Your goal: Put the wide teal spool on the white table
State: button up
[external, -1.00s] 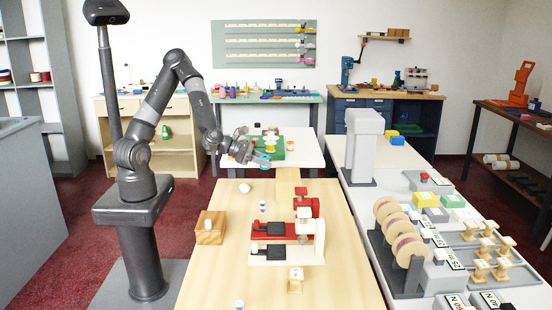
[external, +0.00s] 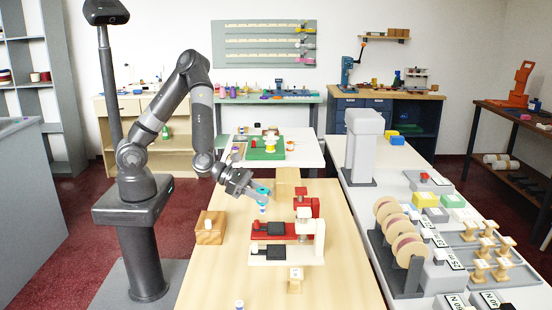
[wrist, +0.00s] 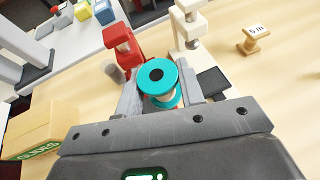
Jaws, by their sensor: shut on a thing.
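In the external view my gripper (external: 260,190) holds the teal spool (external: 263,187) above the wooden table (external: 215,275), left of the red clamp stand. The white table (external: 310,160) is behind the gripper, beyond the wooden table's far end. Part of the spool's lower side is hidden by the fingers.
The red stand (external: 268,231) and white stand (external: 285,256) are right of the gripper. A wooden box (external: 210,228) is to the left, and a small blue-and-white item (external: 262,208) stands below. A green mat (external: 256,154) covers part of the white table; its right front is clear.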

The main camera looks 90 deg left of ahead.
jog(key=s+d+r+m+h, duration=0.1)
jog(key=s+d, duration=0.3)
jog(key=d, duration=0.4)
jog(key=s+d+r+m+g+h, duration=0.1)
jog(key=s+d, duration=0.3)
jog(key=d, duration=0.3)
jog(key=s+d+h, duration=0.1)
jog(key=s+d, duration=0.3)
jog(key=d, duration=0.4)
send_over(259, 277)
jog(key=shift+y, duration=0.3)
notch_tip(259, 277, down, 12)
jog(key=shift+s+r, duration=0.1)
jog(key=shift+f, duration=2)
jog(key=shift+f, duration=0.1)
jog(key=o, duration=1)
jog(key=shift+o, duration=0.2)
